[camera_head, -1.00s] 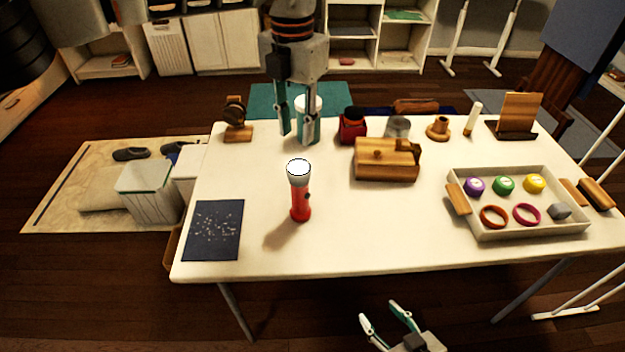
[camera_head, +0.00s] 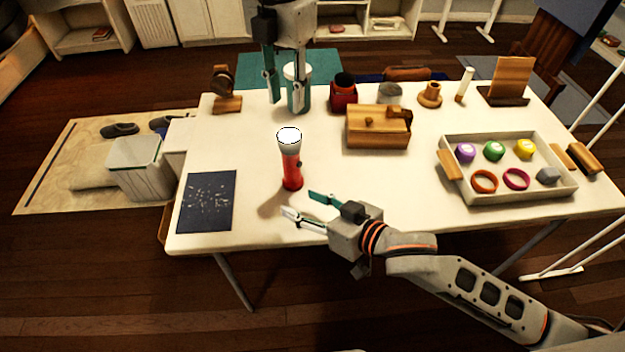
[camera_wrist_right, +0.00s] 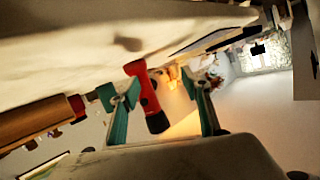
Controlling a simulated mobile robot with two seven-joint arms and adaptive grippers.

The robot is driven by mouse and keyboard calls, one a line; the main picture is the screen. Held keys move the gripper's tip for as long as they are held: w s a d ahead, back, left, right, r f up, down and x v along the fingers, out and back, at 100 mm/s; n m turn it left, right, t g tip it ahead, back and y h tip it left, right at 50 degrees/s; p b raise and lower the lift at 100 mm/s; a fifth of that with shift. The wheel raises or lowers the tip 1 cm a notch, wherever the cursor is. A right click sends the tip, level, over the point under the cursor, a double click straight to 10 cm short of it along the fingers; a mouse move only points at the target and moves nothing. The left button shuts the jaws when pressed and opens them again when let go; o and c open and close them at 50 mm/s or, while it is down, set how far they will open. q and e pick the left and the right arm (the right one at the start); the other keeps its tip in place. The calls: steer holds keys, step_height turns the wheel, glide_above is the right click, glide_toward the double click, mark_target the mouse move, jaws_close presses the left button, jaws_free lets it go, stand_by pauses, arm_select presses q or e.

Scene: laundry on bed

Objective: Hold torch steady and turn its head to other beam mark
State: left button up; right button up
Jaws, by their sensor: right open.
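The torch (camera_head: 291,170) stands upright on the white table, with a red body and a wide pale head facing up. In the right wrist view the red torch body (camera_wrist_right: 146,88) shows between and beyond my fingers. My right gripper (camera_head: 300,203) is open and empty at the table's front edge, just in front and right of the torch's base, apart from it. My left gripper (camera_head: 287,105) is open above the table behind the torch, fingers pointing down and not touching it. The beam marks on the torch are too small to make out.
A dark speckled card (camera_head: 207,202) lies left of the torch. A wooden box (camera_head: 378,135) stands to its right. A tray (camera_head: 555,193) with rings and coloured pieces is at the right. A pale cup (camera_head: 297,68) is behind the left gripper. Table around the torch is clear.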

mark_target(298, 174)
steer(key=shift+n+t+h, duration=0.3)
steer(key=shift+n+h, duration=0.1)
steer(key=shift+n, duration=0.1)
steer(key=w, duration=0.1)
steer(key=w+d+r, duration=0.1)
steer(key=w, duration=0.3)
steer(key=shift+w+d+r, duration=0.1)
steer(key=shift+d+r, duration=0.1)
steer(key=shift+d, duration=0.15)
steer(key=shift+x, duration=3.8)
jaws_close()
